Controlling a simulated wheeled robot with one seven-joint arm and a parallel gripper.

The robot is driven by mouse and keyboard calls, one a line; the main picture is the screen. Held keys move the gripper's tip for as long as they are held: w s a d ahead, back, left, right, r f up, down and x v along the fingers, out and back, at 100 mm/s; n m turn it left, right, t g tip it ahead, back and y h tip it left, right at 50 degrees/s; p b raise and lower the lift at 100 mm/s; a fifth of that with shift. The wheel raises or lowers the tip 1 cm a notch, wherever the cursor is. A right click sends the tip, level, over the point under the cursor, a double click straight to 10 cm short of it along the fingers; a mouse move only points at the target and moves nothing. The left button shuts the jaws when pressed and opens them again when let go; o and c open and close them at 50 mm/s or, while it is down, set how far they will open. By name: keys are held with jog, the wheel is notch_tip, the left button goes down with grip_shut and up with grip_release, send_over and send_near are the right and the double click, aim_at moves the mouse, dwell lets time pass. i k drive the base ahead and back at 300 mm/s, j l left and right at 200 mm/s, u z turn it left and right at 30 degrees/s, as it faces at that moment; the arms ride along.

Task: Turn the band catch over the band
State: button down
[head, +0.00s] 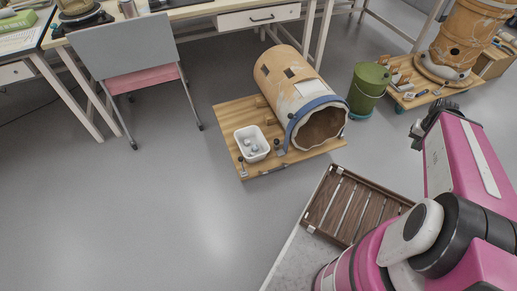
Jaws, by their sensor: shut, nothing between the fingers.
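A large tan clay vessel (283,72) lies on its side on a wooden board, its jagged open mouth facing the lower right. A blue band (307,107) runs around it near the mouth. A small dark piece (291,116) on the band's left side may be the band catch; it is too small to tell how it is turned. My gripper (417,130), dark and partly hidden at the end of my pink arm, is at the right. It is shut and empty, well apart from the vessel and band.
The wooden board (229,118) also bears a white tub (251,143) with small pieces. A green bucket (368,86) stands right of the vessel. A slatted brown crate (347,205) lies in front. A chair (130,62) is at the left. The grey floor at left is clear.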

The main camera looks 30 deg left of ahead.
aim_at(276, 141)
jog(key=u, duration=1.65)
jog(key=j+z, duration=0.2)
jog(key=j, duration=0.25)
jog(key=j+z, duration=0.25)
jog(key=j, duration=0.25)
jog(key=k+j+z, duration=0.2)
jog(key=j, duration=0.25)
jog(key=k+j+z, duration=0.2)
jog(key=j, duration=0.25)
jog(key=j+z, duration=0.2)
jog(key=j, duration=0.2)
